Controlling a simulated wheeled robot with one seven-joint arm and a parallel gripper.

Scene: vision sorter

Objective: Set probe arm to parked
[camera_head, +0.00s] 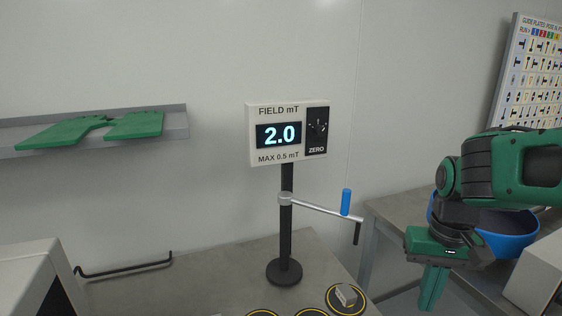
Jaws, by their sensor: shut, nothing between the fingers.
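The probe arm (322,208) is a thin silver rod that sticks out to the right from a collar on the black post (286,240). A blue upright handle (346,202) stands near its outer end, and a black probe tip (357,233) hangs from that end. My gripper (431,304) points down at the right, shut and empty, apart from the blue handle and the probe tip.
A grey wall shelf (177,124) holds green plates (134,126). A black bar (125,268) is at the lower left. A small pale block (346,294) sits on a yellow-ringed black disc (336,307). A blue bowl (512,243) stands on the right bench behind my arm.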

